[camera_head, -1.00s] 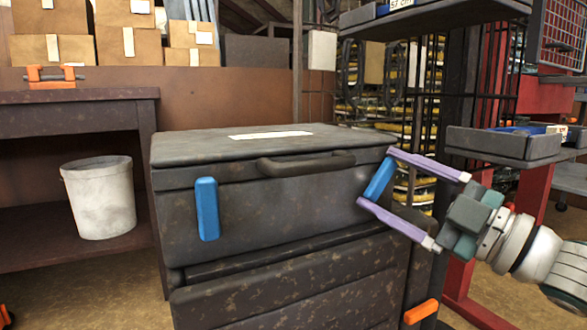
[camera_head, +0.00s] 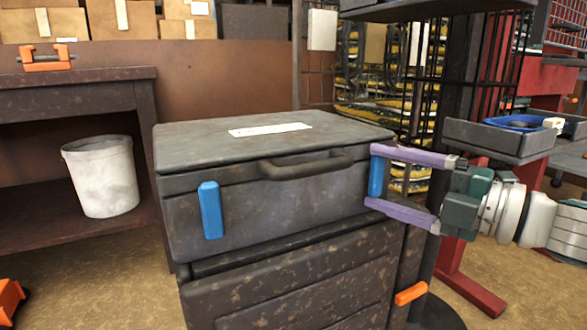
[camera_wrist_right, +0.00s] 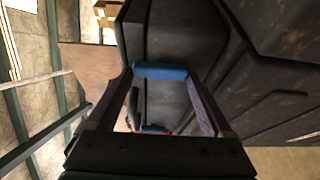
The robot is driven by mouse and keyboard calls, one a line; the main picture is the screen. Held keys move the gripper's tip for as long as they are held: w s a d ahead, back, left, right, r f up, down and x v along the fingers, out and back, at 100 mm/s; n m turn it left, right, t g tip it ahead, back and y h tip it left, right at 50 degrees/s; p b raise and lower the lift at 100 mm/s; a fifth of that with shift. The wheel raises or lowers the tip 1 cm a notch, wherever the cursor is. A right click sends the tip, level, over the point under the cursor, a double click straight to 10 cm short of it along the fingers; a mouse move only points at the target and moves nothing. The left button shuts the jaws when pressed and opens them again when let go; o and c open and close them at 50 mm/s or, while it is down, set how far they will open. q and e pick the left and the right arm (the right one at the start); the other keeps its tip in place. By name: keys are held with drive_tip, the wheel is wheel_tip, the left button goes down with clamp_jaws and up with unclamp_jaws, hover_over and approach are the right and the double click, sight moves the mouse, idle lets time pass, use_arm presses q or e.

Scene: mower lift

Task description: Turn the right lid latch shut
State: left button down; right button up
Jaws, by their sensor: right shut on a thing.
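The dark grey case (camera_head: 290,215) has its lid (camera_head: 270,140) down, with a handle (camera_head: 305,165) on the front. The blue left latch (camera_head: 211,210) stands nearly upright on the case front. The blue right latch (camera_head: 376,177) is at the right end of the front and is now near upright. My right gripper (camera_head: 372,177) has its purple fingers shut on that latch, one near its top and one near its bottom. In the right wrist view the latch (camera_wrist_right: 160,71) lies between the fingertips. My left gripper is not in view.
An orange latch (camera_head: 410,293) sits low on the right of the lower unit. A white bucket (camera_head: 103,177) stands under a dark bench (camera_head: 75,85) at left. A shelf tray (camera_head: 500,140) is close above and behind my right gripper.

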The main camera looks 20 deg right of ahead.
idle(0.4)
drive_tip(key=o, duration=1.1)
drive_tip(key=shift+o, duration=0.2)
drive_tip(key=p+v, duration=0.3)
drive_tip(key=v, duration=0.7)
